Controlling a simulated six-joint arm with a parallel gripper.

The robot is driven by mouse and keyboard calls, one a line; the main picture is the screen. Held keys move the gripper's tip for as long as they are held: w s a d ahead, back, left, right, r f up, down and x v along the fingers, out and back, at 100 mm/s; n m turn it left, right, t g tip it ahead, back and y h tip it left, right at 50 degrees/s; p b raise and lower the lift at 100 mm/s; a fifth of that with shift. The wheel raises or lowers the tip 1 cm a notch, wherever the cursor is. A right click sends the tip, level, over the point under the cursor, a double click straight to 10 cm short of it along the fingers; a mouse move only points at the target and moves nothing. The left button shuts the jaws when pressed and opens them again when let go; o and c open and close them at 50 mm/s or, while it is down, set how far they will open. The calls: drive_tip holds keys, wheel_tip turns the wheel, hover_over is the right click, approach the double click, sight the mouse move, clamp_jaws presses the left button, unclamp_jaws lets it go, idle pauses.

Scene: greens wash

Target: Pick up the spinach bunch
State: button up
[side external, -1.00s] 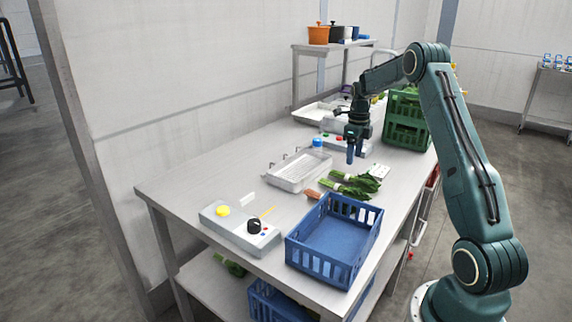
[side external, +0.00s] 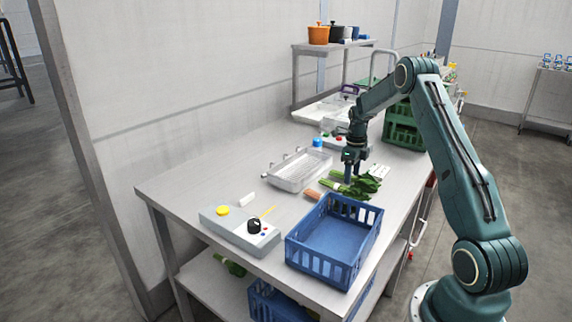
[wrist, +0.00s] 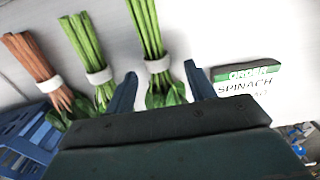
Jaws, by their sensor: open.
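Several banded bunches lie side by side on the steel table. In the wrist view, one green-stemmed bunch (wrist: 146,28) with a white band lies between the fingers of my gripper (wrist: 160,70). A second green-stemmed bunch (wrist: 84,38) lies to its left, and a red-brown-stemmed bunch (wrist: 32,55) farther left. I cannot tell for sure which green bunch is the spinach. Their leaves are partly hidden by my gripper. In the side view, my gripper (side external: 348,180) points down, open, at the leafy greens (side external: 368,183); contact cannot be told.
An order card (wrist: 245,82) reading SPINACH lies right of the bunches. A blue crate (side external: 373,232) stands in front, a metal tray (side external: 299,170) behind left, a control box (side external: 240,232) at front left, and green crates (side external: 404,128) at back right.

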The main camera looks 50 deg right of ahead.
drive_tip(key=shift+f, duration=0.55)
drive_tip(key=shift+c, duration=0.2)
drive_tip(key=c, duration=1)
